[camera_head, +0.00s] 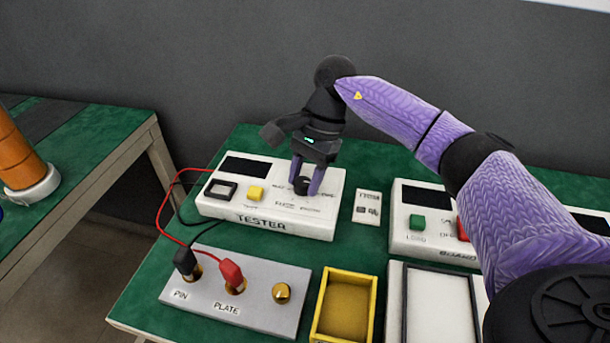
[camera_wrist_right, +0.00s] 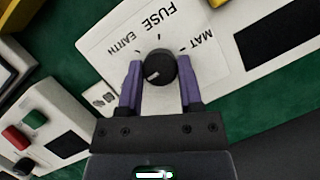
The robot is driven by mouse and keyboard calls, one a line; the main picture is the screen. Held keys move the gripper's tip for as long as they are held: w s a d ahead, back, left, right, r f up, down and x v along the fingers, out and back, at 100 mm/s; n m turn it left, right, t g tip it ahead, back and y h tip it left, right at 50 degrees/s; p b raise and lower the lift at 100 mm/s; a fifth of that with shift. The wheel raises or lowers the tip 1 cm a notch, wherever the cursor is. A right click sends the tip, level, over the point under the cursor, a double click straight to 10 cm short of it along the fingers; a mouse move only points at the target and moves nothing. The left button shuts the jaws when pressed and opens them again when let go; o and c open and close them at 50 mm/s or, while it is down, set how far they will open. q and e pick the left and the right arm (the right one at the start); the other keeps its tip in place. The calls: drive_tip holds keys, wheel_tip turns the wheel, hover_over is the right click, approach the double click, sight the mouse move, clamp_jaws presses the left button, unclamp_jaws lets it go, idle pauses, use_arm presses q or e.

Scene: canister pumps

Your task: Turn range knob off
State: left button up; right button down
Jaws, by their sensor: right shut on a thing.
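The white tester box (camera_head: 262,222) stands on the green bench, with a dark screen, a yellow button and the black round range knob (camera_head: 301,187) on its top. My right gripper (camera_head: 307,180) points down at the knob, one purple finger on each side, shut on it. In the right wrist view the knob (camera_wrist_right: 159,67) sits between the fingertips (camera_wrist_right: 159,78). Its short white pointer mark points to the lower left there, away from the MAT, FUSE and EARTH labels. An OFF label cannot be made out. My left gripper is not in view.
Red and black leads run from the tester to the PIN and PLATE posts on a grey block (camera_head: 245,307). A yellow-rimmed tray (camera_head: 345,275) lies in front. A second box (camera_head: 405,237) with green and red buttons stands to the right, partly behind my right arm.

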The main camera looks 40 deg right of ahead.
drive_tip(key=c, duration=0.6)
unclamp_jaws()
drive_tip(key=o, duration=0.3)
drive_tip(key=shift+o, duration=0.3)
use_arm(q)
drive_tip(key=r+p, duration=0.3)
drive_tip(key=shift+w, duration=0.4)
use_arm(e)
drive_tip(key=v, duration=1)
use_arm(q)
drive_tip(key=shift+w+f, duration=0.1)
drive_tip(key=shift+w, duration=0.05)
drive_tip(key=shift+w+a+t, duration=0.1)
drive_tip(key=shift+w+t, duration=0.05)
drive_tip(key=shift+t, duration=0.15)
use_arm(e)
drive_tip(key=shift+a, duration=0.1)
